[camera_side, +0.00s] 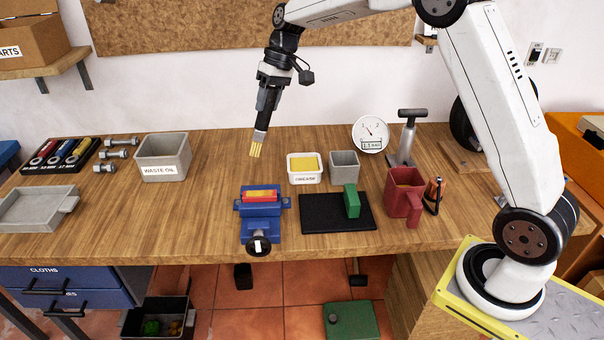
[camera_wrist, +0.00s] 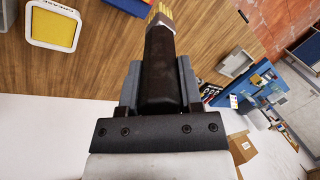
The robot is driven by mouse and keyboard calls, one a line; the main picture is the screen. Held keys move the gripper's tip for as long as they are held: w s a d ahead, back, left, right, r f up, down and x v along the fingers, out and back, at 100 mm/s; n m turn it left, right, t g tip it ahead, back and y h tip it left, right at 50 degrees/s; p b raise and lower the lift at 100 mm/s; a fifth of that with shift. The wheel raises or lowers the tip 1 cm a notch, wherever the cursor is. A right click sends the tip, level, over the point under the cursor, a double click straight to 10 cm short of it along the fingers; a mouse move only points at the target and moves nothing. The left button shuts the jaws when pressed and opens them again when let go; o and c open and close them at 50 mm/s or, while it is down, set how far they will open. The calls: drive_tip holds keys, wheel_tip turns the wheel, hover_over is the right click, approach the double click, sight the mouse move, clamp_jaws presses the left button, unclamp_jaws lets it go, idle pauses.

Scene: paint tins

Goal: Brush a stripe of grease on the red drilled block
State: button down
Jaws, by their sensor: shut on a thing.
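My gripper (camera_side: 268,100) is shut on the dark handle of a brush (camera_side: 255,148), which points down with yellowish bristles at its tip. The brush (camera_wrist: 160,70) also shows between the fingers in the wrist view. The bristles are above the table, apart from everything. The red block (camera_side: 262,192) sits in the jaws of the blue vise (camera_side: 260,226), below the brush in the picture. A yellow band shows along the block; its drilled holes are too small to make out. The white grease tub (camera_side: 305,180), filled with yellow, stands right of the brush; it also shows in the wrist view (camera_wrist: 40,28).
A grey open box (camera_side: 344,164) stands right of the tub. A black mat (camera_side: 320,217) bears a green block (camera_side: 351,201). The waste oil bin (camera_side: 163,170) stands left. Bare table lies between bin and vise.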

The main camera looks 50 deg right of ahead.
sight(269, 117)
drive_tip(key=shift+f, duration=0.1)
drive_tip(key=shift+f, duration=2.4)
drive_tip(key=shift+r, duration=0.5)
drive_tip(key=shift+f, duration=0.1)
drive_tip(key=shift+s+d+f, duration=1.3)
drive_tip(key=shift+f, duration=2.7)
drive_tip(key=shift+w+a+r, duration=0.45)
drive_tip(key=shift+r, duration=0.95)
drive_tip(key=shift+w+a+r, duration=0.4)
drive_tip(key=shift+w+r, duration=0.05)
drive_tip(key=shift+r, duration=0.9)
drive_tip(key=shift+w+a+r, duration=0.45)
drive_tip(key=shift+r, duration=0.95)
